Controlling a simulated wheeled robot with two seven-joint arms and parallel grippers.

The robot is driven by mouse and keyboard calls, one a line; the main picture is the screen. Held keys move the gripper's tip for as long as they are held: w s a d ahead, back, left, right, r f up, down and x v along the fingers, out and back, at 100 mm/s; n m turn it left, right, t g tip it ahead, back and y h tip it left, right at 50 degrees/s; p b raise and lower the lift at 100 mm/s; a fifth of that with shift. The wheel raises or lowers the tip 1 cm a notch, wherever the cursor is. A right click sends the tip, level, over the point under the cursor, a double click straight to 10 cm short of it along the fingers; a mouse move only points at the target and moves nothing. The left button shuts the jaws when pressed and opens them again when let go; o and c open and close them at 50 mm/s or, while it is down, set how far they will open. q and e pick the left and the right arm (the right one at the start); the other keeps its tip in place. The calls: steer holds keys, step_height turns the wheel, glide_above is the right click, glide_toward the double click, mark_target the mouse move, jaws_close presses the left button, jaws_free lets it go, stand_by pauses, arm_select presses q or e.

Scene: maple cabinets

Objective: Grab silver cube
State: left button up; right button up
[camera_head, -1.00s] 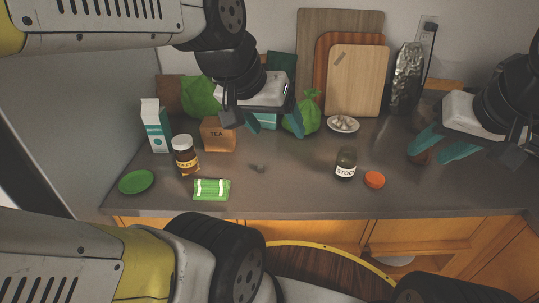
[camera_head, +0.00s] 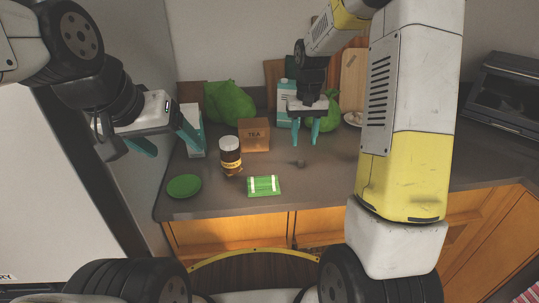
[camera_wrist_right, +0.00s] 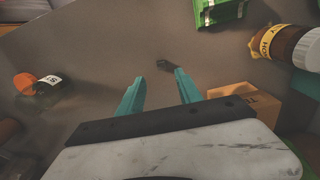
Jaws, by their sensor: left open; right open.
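A small dark grey cube (camera_head: 300,164), the likely silver cube, lies on the grey counter; it also shows in the right wrist view (camera_wrist_right: 163,65). My right gripper (camera_head: 304,137) is open and empty, pointing down above and behind the cube. In the right wrist view the cube appears just beyond the two teal fingertips (camera_wrist_right: 160,76), apart from them. My left gripper (camera_head: 168,145) is open and empty at the far left, by the white carton and away from the cube.
A stock jar (camera_wrist_right: 42,92) with an orange lid shows in the right wrist view. Counter around the cube is clear.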

mark_target(301, 162)
step_height(301, 162, down, 8)
steer(key=shift+a+f, duration=0.1)
steer(key=shift+f, duration=0.05)
stand_by(0.3)
jaws_close()
